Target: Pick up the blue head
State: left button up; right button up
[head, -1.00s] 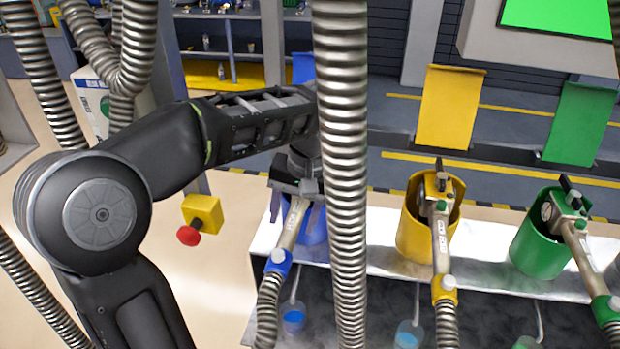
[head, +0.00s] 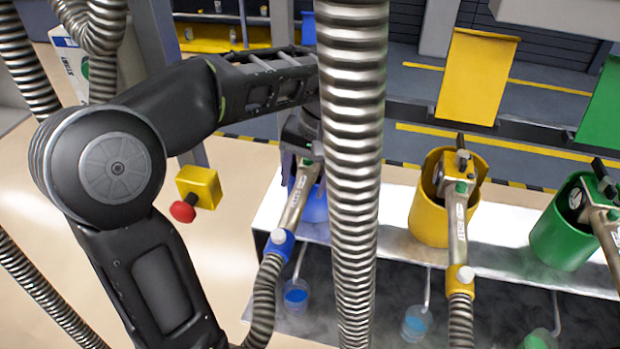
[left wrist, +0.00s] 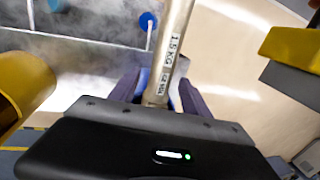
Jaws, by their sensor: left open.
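The blue head (head: 297,208) is a metal tube with a blue collar and a dark hose. It leans in a blue holder (head: 316,205), which is partly hidden behind a hanging hose. My left gripper (head: 302,172) is at its upper part, with the jaws open. In the left wrist view the metal tube (left wrist: 172,45) marked "1.5 KG" runs between the two purple fingers (left wrist: 160,88), with a finger on each side. Whether either finger touches it I cannot tell. My right gripper is not in view.
A yellow head (head: 457,215) in a yellow holder (head: 427,220) and a green head (head: 603,205) in a green holder (head: 563,245) stand to the right on the bench. A yellow box with a red button (head: 198,187) is at left. Ridged hoses hang in front.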

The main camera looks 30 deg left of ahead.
pick_arm(q)
jog(key=shift+f, duration=0.1)
jog(key=shift+a+f+b, duration=0.15)
jog(key=shift+f+b, duration=0.8)
jog(key=shift+a+f, duration=0.1)
jog(key=shift+f, duration=0.2)
jog(key=shift+s+a+f+p, duration=0.15)
jog(key=shift+f+p, duration=0.1)
jog(key=shift+f, duration=0.35)
jog(key=shift+w+a+f+p, duration=0.1)
jog(key=shift+f+p, duration=0.1)
jog(key=shift+f, duration=0.4)
jog(key=shift+c, duration=0.2)
grip_shut()
